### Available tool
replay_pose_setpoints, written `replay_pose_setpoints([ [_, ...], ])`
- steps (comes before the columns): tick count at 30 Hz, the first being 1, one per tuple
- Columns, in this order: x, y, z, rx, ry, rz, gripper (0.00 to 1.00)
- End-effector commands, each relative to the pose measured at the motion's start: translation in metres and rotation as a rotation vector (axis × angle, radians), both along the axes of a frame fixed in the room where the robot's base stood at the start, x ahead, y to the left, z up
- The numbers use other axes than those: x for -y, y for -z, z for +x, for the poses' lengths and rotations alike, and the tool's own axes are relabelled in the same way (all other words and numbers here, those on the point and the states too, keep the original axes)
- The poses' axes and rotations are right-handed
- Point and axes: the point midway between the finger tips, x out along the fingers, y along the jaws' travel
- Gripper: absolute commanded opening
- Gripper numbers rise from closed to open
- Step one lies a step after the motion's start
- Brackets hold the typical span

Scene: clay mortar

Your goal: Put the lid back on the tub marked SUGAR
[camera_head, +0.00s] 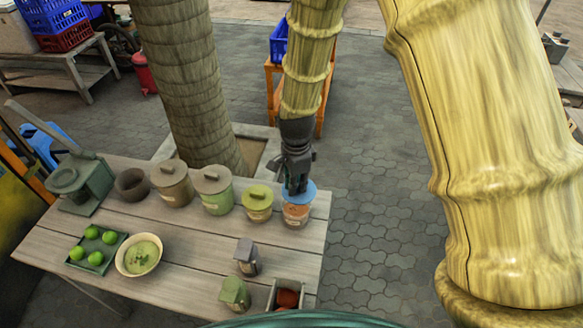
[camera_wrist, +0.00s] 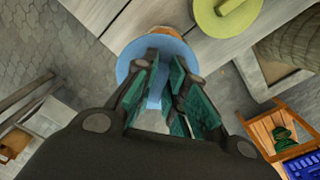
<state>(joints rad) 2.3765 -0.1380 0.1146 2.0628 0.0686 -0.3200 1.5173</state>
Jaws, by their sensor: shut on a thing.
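My gripper (camera_head: 297,188) is over the rightmost tub and shut on the handle of a round blue lid (camera_head: 311,190). In the wrist view the fingers (camera_wrist: 158,92) pinch the raised blue handle, with the lid's disc (camera_wrist: 131,58) spread below. The orange-brown tub (camera_head: 296,215) with a pale label is directly under the lid; a sliver of orange (camera_wrist: 166,31) shows past the lid's edge in the wrist view. The lid is on or just above the rim; I cannot tell which. The label is too small to read, so I cannot confirm SUGAR.
Left of it stand a lidded yellow-green tub (camera_head: 258,204), a green tub (camera_head: 216,195), a tan tub (camera_head: 172,185) and an open brown pot (camera_head: 131,186). A bowl (camera_head: 139,256), a tray of green fruit (camera_head: 97,266) and small boxes (camera_head: 247,257) are nearer. The table's right edge is close.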

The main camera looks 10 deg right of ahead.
Motion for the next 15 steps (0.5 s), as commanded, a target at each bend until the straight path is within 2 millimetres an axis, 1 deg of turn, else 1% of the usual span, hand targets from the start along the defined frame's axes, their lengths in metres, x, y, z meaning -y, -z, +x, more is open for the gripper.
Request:
replay_pose_setpoints([
  [3, -0.004, -0.003, 0.0, -0.001, 0.056, -0.001, 0.0],
  [7, -0.006, -0.002, 0.0, -0.001, 0.078, -0.001, 0.0],
  [15, -0.006, 0.009, 0.001, -0.001, 0.077, -0.001, 0.0],
])
